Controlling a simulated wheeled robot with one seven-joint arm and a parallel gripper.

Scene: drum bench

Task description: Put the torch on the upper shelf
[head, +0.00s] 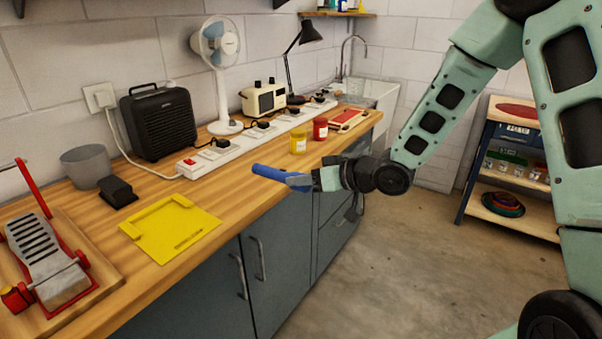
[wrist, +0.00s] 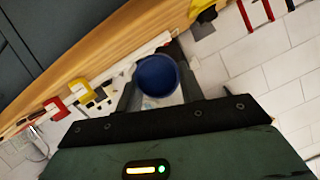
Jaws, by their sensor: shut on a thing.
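The torch (head: 270,173) is a blue cylinder, held roughly level in front of the bench in the head view. My gripper (head: 300,181) is shut on it, with the blue body reaching out to the left. In the wrist view the torch's round blue end (wrist: 157,76) shows between the jaws. A shelf unit (head: 505,205) stands at the right with several levels; part of it is hidden by my arm. A small wall shelf (head: 338,14) with bottles on it is at the top, above the sink.
The floor (head: 400,270) between bench and shelf unit is clear.

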